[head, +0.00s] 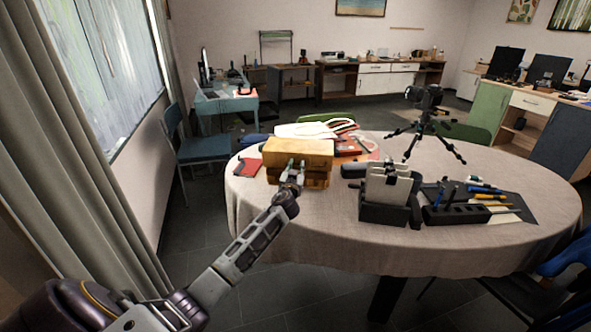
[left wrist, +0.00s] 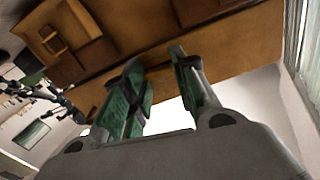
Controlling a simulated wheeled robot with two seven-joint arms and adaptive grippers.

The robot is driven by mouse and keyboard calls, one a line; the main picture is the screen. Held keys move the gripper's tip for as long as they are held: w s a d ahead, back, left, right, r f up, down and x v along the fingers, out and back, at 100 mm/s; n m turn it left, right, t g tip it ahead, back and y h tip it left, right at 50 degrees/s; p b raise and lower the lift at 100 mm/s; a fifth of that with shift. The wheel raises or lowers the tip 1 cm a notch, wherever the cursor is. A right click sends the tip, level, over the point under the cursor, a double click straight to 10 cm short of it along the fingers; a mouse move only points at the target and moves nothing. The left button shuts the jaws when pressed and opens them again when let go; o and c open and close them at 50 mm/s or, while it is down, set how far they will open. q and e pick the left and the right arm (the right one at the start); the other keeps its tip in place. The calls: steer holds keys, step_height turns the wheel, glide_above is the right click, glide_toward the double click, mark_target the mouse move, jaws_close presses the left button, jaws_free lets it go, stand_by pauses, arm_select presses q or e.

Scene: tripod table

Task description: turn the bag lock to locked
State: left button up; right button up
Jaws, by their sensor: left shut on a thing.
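The tan leather bag (head: 305,150) stands on the left part of the round table, its front facing me. In the left wrist view its brown leather (left wrist: 238,40) fills the top. My left gripper (head: 290,170) is at the middle of the bag's front. In the left wrist view its two green-padded fingers (left wrist: 158,68) reach up to the bag, shut on the bag lock with a gap between the pads. The lock is hidden by the fingers, so its turn position cannot be told. My right gripper is in neither view.
The round table (head: 330,235) has a beige cloth. A red item (head: 247,167) lies left of the bag; a white bag (head: 303,130) lies behind it. A dark holder (head: 388,212), a pen rack (head: 455,214) and a camera tripod (head: 425,130) stand to the right. The front left cloth is clear.

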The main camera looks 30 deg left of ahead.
arm_select(q)
steer(key=shift+m, duration=0.9)
steer(key=m, duration=0.2)
steer(key=shift+m+p, duration=0.3)
steer(key=shift+m, duration=0.1)
steer(key=shift+m+p, duration=0.3)
steer(key=shift+m, duration=0.9)
steer(key=shift+d+m, duration=0.1)
steer(key=shift+m, duration=0.8)
steer(key=m+p, duration=0.1)
steer(key=m, duration=0.2)
steer(key=shift+f+m+p, duration=0.15)
steer(key=shift+m+p, duration=0.8)
steer(key=shift+m, duration=1.45)
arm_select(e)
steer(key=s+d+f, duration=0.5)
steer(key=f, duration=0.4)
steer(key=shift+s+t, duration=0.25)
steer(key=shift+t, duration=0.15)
